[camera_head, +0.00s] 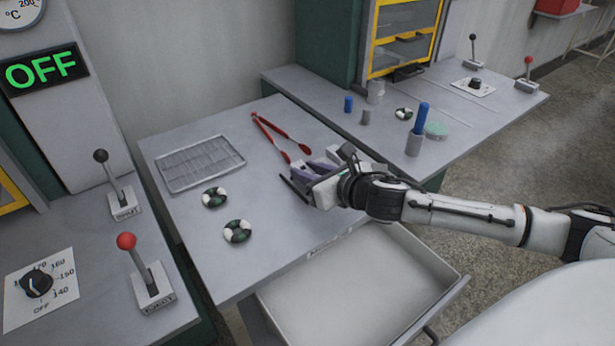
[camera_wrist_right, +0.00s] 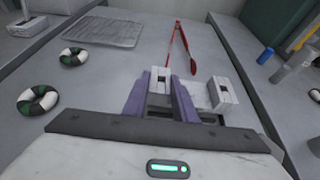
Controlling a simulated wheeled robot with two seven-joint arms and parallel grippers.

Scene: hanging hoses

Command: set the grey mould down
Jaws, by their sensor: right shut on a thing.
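My right gripper (camera_head: 312,170) reaches in from the right over the front right part of the middle table. In the right wrist view its two purple fingers (camera_wrist_right: 160,96) are shut on a small light grey block with a dark slot, the grey mould (camera_wrist_right: 160,76). The mould sits between the fingertips; its underside is hidden, so I cannot tell whether it touches the tabletop. A second similar grey block (camera_wrist_right: 223,94) is just right of the fingers; I cannot tell whether the two are joined. My left gripper is not in view.
Red tongs (camera_head: 283,134) lie beyond the gripper. A wire rack (camera_head: 200,163) and two green-and-white rings (camera_head: 214,197) (camera_head: 237,232) lie to the left. An open drawer (camera_head: 350,285) juts out below the table front. Blue and grey cylinders (camera_head: 420,118) stand on the right bench.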

